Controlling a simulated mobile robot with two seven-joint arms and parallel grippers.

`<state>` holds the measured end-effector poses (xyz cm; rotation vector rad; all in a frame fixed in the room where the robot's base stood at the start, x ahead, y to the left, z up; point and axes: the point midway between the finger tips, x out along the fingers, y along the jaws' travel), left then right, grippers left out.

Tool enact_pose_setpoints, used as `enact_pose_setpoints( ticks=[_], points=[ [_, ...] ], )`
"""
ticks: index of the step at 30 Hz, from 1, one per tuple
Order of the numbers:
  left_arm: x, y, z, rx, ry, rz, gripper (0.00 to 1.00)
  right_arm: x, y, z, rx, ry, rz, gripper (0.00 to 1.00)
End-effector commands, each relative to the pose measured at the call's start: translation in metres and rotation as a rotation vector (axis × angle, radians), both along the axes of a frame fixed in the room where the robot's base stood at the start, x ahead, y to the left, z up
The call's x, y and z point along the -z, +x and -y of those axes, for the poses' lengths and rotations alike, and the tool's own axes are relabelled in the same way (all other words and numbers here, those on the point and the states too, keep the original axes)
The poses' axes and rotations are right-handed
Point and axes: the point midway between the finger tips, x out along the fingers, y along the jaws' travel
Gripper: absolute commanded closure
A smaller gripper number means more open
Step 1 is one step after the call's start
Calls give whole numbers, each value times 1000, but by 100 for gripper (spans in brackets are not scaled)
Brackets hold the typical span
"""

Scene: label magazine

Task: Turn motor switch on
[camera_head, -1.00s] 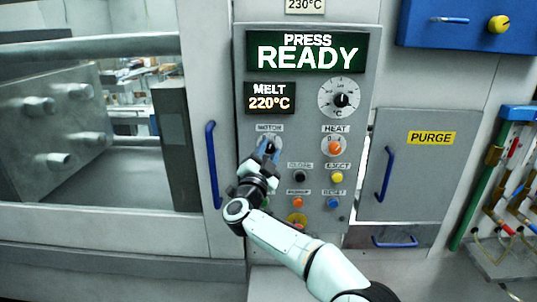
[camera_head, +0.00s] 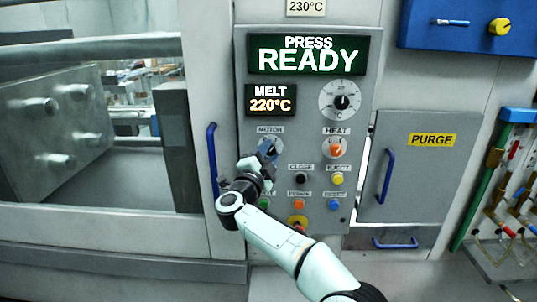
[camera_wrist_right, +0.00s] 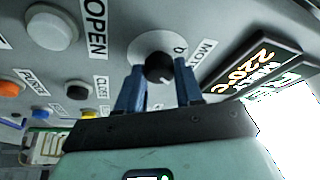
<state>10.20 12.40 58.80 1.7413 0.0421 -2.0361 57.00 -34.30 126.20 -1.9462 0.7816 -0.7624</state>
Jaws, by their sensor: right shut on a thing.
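The motor switch is a black round knob (camera_wrist_right: 158,67) on a pale dial below the MOTOR label (camera_head: 270,129). My right gripper (camera_head: 267,151) reaches up to it from below. Its blue fingers stand on either side of the knob in the right wrist view (camera_wrist_right: 160,82) and are shut on it. The knob's white mark shows between the fingers, slightly to the right. In the head view the fingers cover most of the dial. My left gripper is in neither view.
On the same panel (camera_head: 360,112) are the HEAT knob (camera_head: 335,149), a temperature dial (camera_head: 341,101) and several coloured buttons below. A lit display (camera_head: 307,55) reads PRESS READY. A blue door handle (camera_head: 212,160) stands close left of my gripper.

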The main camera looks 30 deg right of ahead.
Motion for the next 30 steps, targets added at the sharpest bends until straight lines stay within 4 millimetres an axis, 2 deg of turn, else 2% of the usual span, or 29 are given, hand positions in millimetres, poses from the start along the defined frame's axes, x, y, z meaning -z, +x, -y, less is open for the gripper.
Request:
enact_pose_setpoints(
  ticks=[4, 5, 6, 7, 15, 19, 23, 30],
  points=[
    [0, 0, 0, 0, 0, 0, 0, -2, 0, -1, -3, 0, 4, 95],
    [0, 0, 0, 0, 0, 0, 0, -2, 0, -1, -3, 0, 4, 55],
    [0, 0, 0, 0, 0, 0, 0, -1, 0, -1, -3, 0, 3, 42],
    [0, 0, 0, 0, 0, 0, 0, -1, 0, -1, -3, 0, 3, 40],
    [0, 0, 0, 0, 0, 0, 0, 0, 0, -1, -2, 0, 1, 40],
    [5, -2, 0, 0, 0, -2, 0, 2, -5, -8, -3, 0, 1, 40],
    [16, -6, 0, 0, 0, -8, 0, 8, -19, -25, -5, -1, 1, 40],
    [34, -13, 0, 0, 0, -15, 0, 19, -53, -67, -6, -1, 1, 40]
  ],
)
